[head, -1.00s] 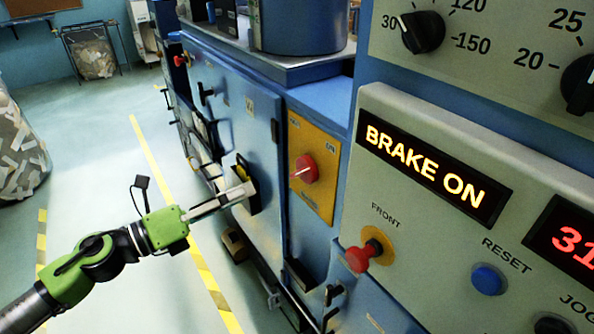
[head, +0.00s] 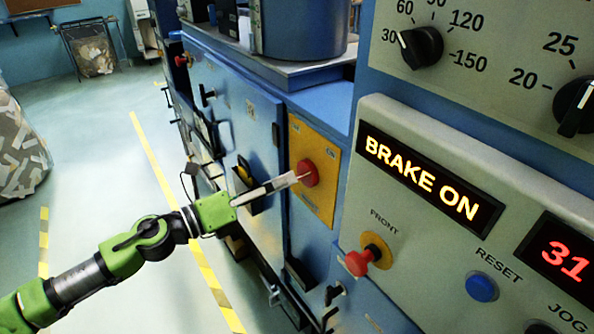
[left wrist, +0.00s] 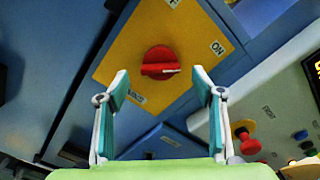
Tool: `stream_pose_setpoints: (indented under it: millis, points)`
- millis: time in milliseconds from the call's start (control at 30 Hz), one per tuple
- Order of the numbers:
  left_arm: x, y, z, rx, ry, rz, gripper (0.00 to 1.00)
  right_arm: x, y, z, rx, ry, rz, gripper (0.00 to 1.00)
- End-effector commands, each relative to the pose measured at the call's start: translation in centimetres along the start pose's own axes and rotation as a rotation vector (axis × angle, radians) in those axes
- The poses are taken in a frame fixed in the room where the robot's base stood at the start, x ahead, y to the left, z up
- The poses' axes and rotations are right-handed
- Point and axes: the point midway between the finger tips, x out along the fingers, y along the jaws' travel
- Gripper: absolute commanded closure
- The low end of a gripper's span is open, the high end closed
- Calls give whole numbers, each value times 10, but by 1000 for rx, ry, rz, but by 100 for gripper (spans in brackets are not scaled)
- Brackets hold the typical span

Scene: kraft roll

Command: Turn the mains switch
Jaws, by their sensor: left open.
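The mains switch (head: 308,173) is a red round knob with a pale pointer line, on a yellow plate (head: 325,203) on the blue cabinet. In the left wrist view the red knob (left wrist: 160,61) lies ahead, between and beyond the fingertips, with its pointer line towards the right of the picture. One plate label there reads "ON"; another is too small to read surely. My left gripper (head: 296,178) has its fingertips close to the knob in the head view. It is open in the left wrist view (left wrist: 160,82), with nothing between its fingers. My right gripper is not in view.
A grey control panel (head: 400,225) stands close at the right, with a lit "BRAKE ON" display (head: 418,180), a red FRONT button (head: 358,262) and a blue RESET button (head: 481,287). The floor left of the cabinet, with yellow tape, is mostly clear.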

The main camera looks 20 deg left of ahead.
Motion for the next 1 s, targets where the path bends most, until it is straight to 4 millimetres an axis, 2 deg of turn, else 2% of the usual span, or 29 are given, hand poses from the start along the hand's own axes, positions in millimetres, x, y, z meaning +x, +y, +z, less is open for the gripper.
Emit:
stream_pose_setpoints:
  millis: [100, 400, 600, 867, 900, 1000]
  points:
    - [14, -2, 4, -1, -5, 0, 39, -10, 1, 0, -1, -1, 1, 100]
    - [46, -2, 3, -2, -3, -1, 39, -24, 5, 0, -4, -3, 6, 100]
    - [55, 0, 1, 0, -1, 1, 39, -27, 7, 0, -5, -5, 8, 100]
    - [56, 0, 0, 0, -1, 1, 39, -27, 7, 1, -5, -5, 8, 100]
    - [56, 0, 0, 0, -1, 1, 42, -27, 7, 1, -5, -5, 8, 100]
    - [56, 0, 0, 0, 0, 1, 67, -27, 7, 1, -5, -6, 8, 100]
